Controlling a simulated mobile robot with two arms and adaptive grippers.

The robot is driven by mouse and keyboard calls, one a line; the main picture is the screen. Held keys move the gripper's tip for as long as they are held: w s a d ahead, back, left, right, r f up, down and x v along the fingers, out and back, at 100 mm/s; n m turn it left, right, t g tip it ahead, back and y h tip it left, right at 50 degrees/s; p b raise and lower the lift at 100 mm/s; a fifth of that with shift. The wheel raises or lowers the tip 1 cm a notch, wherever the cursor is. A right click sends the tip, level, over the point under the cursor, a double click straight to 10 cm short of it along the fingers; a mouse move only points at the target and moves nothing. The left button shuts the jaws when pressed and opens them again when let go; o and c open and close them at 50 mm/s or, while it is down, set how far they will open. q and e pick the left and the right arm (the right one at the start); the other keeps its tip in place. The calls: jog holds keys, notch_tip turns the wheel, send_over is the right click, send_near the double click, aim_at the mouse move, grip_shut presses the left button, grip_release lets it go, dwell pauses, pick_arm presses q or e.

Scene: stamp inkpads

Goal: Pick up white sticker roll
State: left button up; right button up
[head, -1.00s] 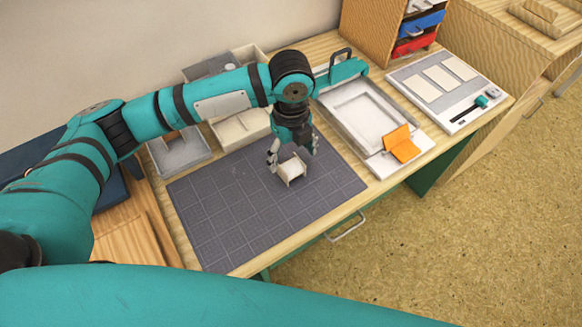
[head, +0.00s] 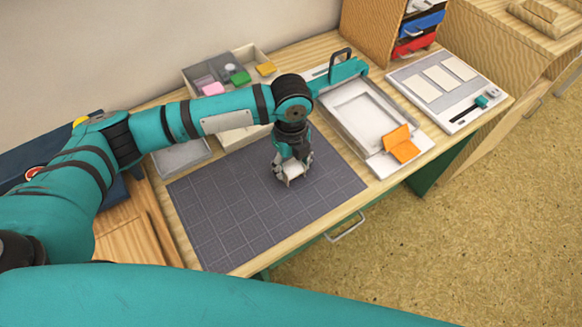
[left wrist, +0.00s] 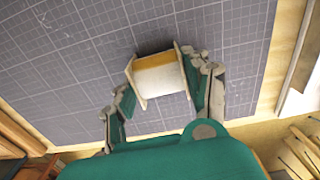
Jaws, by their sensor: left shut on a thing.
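The white sticker roll (left wrist: 160,80) sits between the two fingers of my left gripper (left wrist: 163,87) in the left wrist view, with an orange-tan band along its far edge and a pale flange on each side. In the head view the roll (head: 294,170) shows as a small white piece below my left gripper (head: 291,172), which is shut on it. The roll is at the grey cutting mat (head: 225,205); I cannot tell whether it still touches the mat. My right gripper is not in view.
A divided tray (head: 256,56) with pink, green and yellow pieces stands behind my arm. A white press-like frame (head: 352,105) with an orange piece (head: 401,147) lies right of the mat. A drawer cabinet (head: 385,30) stands at the back. The mat's front is clear.

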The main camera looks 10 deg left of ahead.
pick_arm(q)
jog(key=shift+c, duration=1)
jog(key=shift+r, duration=0.1)
